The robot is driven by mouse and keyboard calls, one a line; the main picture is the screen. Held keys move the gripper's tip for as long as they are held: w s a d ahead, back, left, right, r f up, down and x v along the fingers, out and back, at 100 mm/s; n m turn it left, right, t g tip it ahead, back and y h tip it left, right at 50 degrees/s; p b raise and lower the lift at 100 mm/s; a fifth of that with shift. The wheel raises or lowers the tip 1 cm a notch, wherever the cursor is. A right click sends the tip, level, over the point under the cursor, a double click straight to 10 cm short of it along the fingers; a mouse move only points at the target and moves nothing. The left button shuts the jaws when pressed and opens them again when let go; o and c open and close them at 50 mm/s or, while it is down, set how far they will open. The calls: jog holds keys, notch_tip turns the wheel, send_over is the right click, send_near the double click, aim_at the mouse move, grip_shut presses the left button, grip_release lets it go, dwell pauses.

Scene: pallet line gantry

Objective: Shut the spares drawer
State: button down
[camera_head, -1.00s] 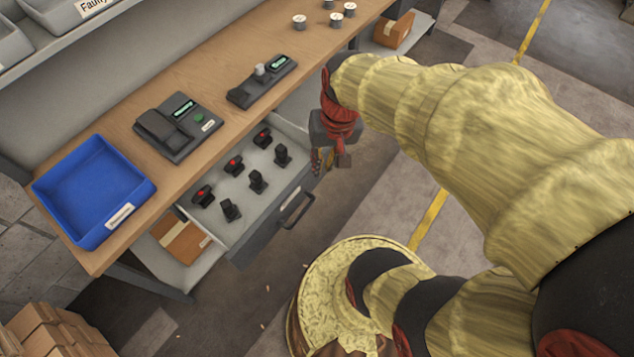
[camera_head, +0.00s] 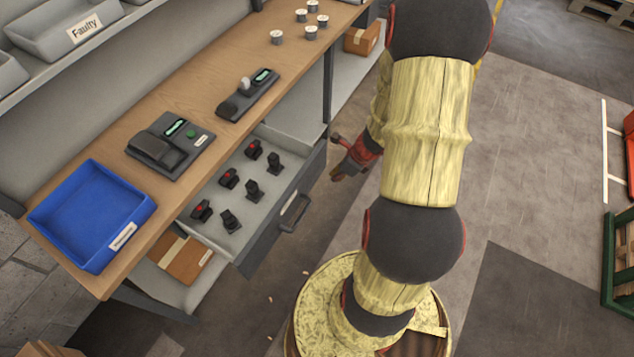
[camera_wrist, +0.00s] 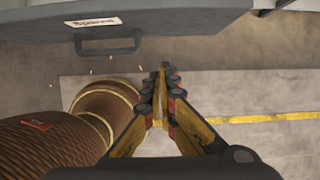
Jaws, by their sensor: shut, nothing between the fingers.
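The spares drawer (camera_head: 262,240) is pulled out from under the wooden bench, with several black and red parts standing inside it. Its dark handle (camera_head: 294,214) is on the front face. In the wrist view the drawer front (camera_wrist: 190,22) runs along the top, with a label and the handle (camera_wrist: 108,51) at upper left. My gripper (camera_head: 337,176) is in front of the drawer, beyond the handle and apart from it. In the wrist view my gripper's fingers (camera_wrist: 162,72) are together and empty, to the right of the handle and not touching the drawer.
On the bench (camera_head: 190,92) are a blue bin (camera_head: 92,215), two dark devices and several small round parts. A cardboard box (camera_head: 180,258) lies on the shelf below. A green crate (camera_head: 618,262) stands at right. The floor before the drawer is open.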

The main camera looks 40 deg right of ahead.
jog(key=w+a+f+b, duration=0.2)
jog(key=w+f+b, duration=0.3)
jog(key=w+f, duration=0.2)
jog(key=shift+w+a+f+b, duration=0.15)
jog(key=shift+a+f+b, duration=0.25)
jog(key=shift+f, duration=0.7)
jog(key=shift+a, duration=0.15)
